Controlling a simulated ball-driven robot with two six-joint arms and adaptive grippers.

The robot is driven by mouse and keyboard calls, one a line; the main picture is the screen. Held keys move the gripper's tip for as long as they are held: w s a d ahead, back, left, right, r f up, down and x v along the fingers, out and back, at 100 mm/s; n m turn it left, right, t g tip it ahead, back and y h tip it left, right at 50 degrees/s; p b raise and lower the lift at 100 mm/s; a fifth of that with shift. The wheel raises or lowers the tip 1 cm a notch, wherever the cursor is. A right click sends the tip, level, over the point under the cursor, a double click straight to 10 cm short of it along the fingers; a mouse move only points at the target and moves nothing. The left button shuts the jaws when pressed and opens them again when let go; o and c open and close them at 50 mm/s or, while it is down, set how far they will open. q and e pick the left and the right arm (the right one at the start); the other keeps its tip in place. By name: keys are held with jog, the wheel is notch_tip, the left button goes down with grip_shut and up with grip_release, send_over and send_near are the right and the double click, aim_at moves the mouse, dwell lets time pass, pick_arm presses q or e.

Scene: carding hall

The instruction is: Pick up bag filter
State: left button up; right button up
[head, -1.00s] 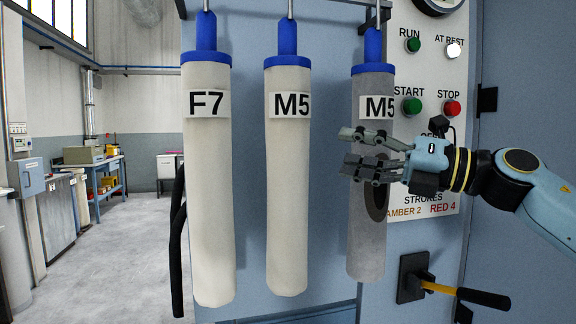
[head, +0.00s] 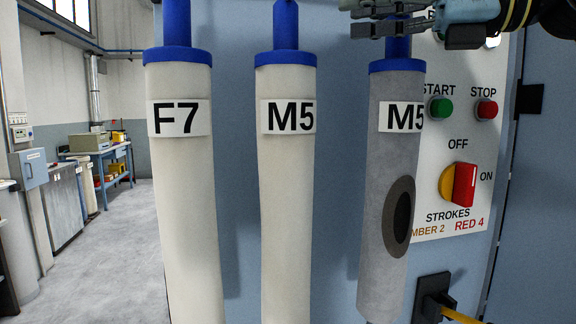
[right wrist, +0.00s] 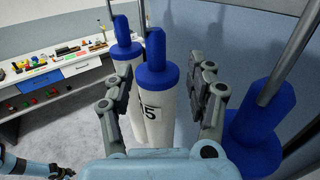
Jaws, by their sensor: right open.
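Three bag filters hang in a row, each with a blue collar and neck. In the head view a white one marked F7 (head: 188,220) is at left and a white M5 (head: 286,200) is in the middle. A grey M5 (head: 385,160) with a dark oval patch is at right. My right gripper (head: 352,18) is open and empty, level with the grey filter's neck and overlapping it. In the right wrist view, the white M5's blue top (right wrist: 156,72) shows beyond the gap between the fingers; another blue top (right wrist: 262,112) is outside the right finger.
A control panel (head: 462,145) with buttons and a red-yellow switch is right of the filters. Thin rods rise from the filter necks. Clear floor (head: 110,240) and a bench (head: 100,165) are at left.

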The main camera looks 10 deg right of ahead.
aim_at(285, 24)
jog(key=p+x, duration=0.1)
jog(key=x, duration=0.2)
jog(key=p+x, duration=0.2)
jog(key=x, duration=0.1)
jog(key=p+x, duration=0.2)
jog(key=x, duration=0.2)
jog(key=shift+s+a+f, duration=0.2)
jog(key=shift+s+f, duration=0.1)
jog(key=shift+f, duration=0.05)
pick_arm(q)
notch_tip(285, 24, up, 6)
jog(key=shift+s+a+f, duration=0.1)
jog(key=shift+a+f, duration=0.05)
jog(key=shift+f, duration=0.1)
pick_arm(e)
jog(key=shift+d, duration=0.1)
grip_shut()
